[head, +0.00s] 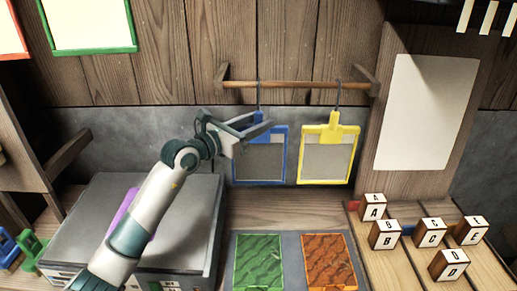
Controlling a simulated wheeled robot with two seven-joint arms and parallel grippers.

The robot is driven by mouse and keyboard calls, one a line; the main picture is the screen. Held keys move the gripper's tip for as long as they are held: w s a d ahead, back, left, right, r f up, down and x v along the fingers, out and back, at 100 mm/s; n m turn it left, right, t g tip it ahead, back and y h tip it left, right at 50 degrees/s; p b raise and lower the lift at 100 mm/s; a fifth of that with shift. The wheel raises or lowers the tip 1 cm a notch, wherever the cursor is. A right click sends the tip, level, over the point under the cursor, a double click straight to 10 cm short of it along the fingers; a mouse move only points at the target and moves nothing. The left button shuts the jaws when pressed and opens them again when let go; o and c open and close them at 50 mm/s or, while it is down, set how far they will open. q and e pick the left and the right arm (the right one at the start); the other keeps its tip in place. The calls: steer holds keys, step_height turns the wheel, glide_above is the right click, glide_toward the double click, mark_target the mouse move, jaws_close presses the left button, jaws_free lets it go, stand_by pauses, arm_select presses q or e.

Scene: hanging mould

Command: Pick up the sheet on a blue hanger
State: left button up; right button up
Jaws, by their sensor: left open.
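A sheet in a blue frame on a blue hanger (260,166) hangs from a wooden rod (290,85) by a hook. A yellow-framed sheet on a yellow hanger (327,158) hangs to its right, a small gap apart. My left gripper (268,127) reaches in from the left and is open, its fingers in front of the top part of the blue hanger. The fingers hide part of that hanger's top. I cannot tell whether they touch it. My right gripper is not in view.
A grey box (195,245) stands on the bench at left, under my arm. Green (258,262) and orange (329,262) panels lie on a grey mat at front centre. Several lettered blocks (385,234) stand at right, by an upright board with a pale sheet (427,112).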

arm_select(q)
steer(key=shift+w+d+r+p, duration=0.25)
steer(key=shift+w+p, duration=0.1)
steer(key=p+x, duration=0.2)
steer(key=x, duration=0.2)
steer(key=shift+w+r, duration=0.2)
steer(key=shift+w, duration=0.15)
steer(key=shift+a, duration=0.1)
jaws_close()
